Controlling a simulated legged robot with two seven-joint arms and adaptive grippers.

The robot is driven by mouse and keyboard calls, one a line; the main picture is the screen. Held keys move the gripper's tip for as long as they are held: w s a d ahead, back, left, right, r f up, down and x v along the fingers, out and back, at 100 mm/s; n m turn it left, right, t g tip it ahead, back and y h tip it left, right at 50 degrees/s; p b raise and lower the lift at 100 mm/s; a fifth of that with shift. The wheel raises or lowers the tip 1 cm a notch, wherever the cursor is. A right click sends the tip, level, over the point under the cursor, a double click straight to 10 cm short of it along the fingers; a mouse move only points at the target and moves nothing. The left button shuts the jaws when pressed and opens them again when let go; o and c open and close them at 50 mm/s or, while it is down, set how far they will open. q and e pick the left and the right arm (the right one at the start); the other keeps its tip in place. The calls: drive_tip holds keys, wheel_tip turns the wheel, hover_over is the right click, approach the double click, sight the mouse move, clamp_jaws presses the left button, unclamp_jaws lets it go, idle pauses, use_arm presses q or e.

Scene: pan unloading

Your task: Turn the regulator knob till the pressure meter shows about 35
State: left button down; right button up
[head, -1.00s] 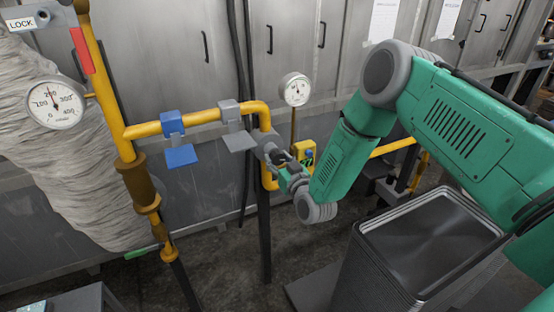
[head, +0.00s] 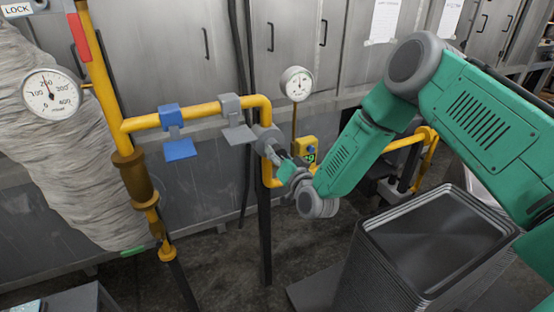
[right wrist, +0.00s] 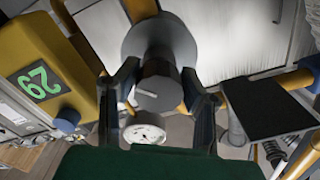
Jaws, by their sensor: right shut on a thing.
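The grey regulator knob (right wrist: 160,88) sits between the two fingers of my right gripper (right wrist: 163,100), which is shut on it. A pale mark line shows on the knob's face. In the head view my right gripper (head: 283,163) is at the grey regulator (head: 267,140) on the yellow pipe. A yellow box with a green digital display (head: 309,152) stands just right of it; in the right wrist view the display (right wrist: 40,82) is upside down and seems to read 29. A round white dial meter (head: 297,84) stands above the regulator, its numbers too small to read. My left gripper is out of view.
Another round gauge (head: 51,94) is at the left, its needle near 200. Blue (head: 180,150) and grey (head: 238,134) flat valve handles sit on the yellow pipe, left of the regulator. A stack of metal trays (head: 435,240) stands below my right arm.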

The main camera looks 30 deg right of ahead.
drive_tip(key=shift+d+f+m+b, duration=0.1)
drive_tip(key=shift+m+b, duration=0.75)
drive_tip(key=shift+m, duration=1.15)
drive_tip(key=o, duration=1.1)
drive_tip(key=shift+o, duration=0.2)
drive_tip(key=shift+s+d, duration=0.1)
drive_tip(key=shift+s, duration=0.2)
drive_tip(key=s, duration=1.1)
drive_tip(key=shift+s+a, duration=0.2)
drive_tip(key=shift+s, duration=0.05)
